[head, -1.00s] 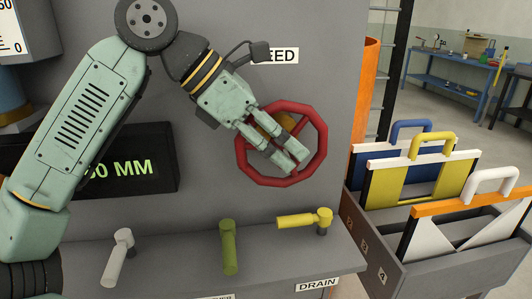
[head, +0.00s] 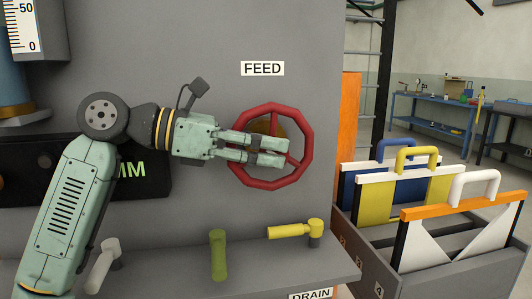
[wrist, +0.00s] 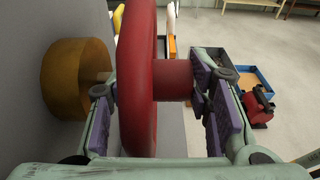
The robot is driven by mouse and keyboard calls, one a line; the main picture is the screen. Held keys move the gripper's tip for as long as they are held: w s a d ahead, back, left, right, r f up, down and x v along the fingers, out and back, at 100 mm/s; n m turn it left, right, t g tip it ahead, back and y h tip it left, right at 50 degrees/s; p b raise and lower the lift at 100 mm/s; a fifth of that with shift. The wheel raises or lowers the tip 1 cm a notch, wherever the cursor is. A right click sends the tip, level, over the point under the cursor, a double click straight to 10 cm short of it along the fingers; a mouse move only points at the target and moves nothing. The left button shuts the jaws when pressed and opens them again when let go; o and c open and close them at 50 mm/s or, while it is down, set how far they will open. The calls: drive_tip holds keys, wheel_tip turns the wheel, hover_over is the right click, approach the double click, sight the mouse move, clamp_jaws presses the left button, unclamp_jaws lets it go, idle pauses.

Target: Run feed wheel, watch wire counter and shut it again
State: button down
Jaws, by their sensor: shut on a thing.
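The red feed wheel (head: 267,184) is mounted on the grey panel below the FEED label (head: 262,68). My gripper (head: 280,152) reaches across it from the left, fingers pointing right. In the wrist view, my gripper (wrist: 157,85) is shut on the feed wheel (wrist: 136,120), one finger at the rim's panel side and the other at the end of a red stub on its outer side. An orange-brown hub (wrist: 72,78) sits behind the wheel. The wire counter (head: 158,186) is a black display with green "MM" showing; my arm hides its digits.
A grey rack (head: 440,272) of handled panels stands close on the right. A gauge (head: 22,25) is at upper left.

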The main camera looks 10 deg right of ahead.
idle(0.4)
drive_tip(key=c, duration=0.8)
unclamp_jaws()
wheel_tip(320, 180, up, 10)
drive_tip(key=shift+r, duration=0.1)
